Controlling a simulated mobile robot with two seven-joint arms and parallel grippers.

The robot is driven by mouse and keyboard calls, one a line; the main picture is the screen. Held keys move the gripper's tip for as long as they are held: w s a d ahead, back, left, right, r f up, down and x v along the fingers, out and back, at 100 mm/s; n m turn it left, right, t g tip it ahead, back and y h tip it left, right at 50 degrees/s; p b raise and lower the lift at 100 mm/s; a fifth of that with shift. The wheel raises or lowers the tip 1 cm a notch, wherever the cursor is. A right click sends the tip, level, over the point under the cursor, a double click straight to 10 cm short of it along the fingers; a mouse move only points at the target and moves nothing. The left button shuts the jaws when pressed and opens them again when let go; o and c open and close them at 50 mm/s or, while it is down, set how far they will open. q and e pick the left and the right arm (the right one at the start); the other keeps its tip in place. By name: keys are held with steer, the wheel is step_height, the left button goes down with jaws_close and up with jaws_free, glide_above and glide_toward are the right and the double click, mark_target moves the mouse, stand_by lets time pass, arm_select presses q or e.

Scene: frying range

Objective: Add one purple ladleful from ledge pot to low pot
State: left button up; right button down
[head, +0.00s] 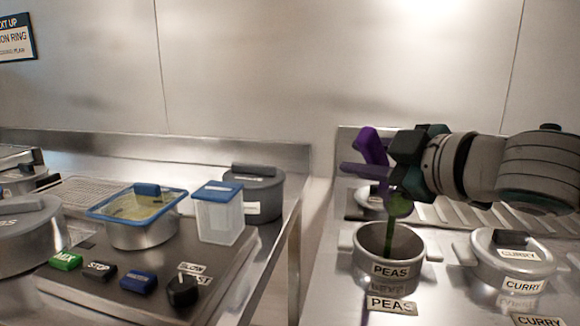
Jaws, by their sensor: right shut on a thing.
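The purple ladle (372,146) shows its handle at the right of the head view. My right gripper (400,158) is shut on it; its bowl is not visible. A small steel pot (370,203) stands behind on the back ledge, partly hidden. A steel pot labelled PEAS (385,272) stands open and lower in front, below my gripper. A green ladle (389,240) stands in the PEAS pot, its top just under my gripper. The contents of both pots are not clear. My left gripper is out of view.
A lidded pot labelled CURRY (510,268) stands right of the PEAS pot. On the left counter are a blue-rimmed pan (140,232), a clear blue-lidded box (218,215), a dark lidded pot (262,192) and control buttons (100,271). A gap separates the counters.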

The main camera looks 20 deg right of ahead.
steer(key=s+a+f+n+t+b, duration=0.2)
steer(key=f+n+b, duration=0.5)
steer(key=b, duration=0.6)
steer(key=shift+s+a+f+t+b, duration=0.45)
steer(key=shift+a+f, duration=0.4)
steer(key=shift+a, duration=0.55)
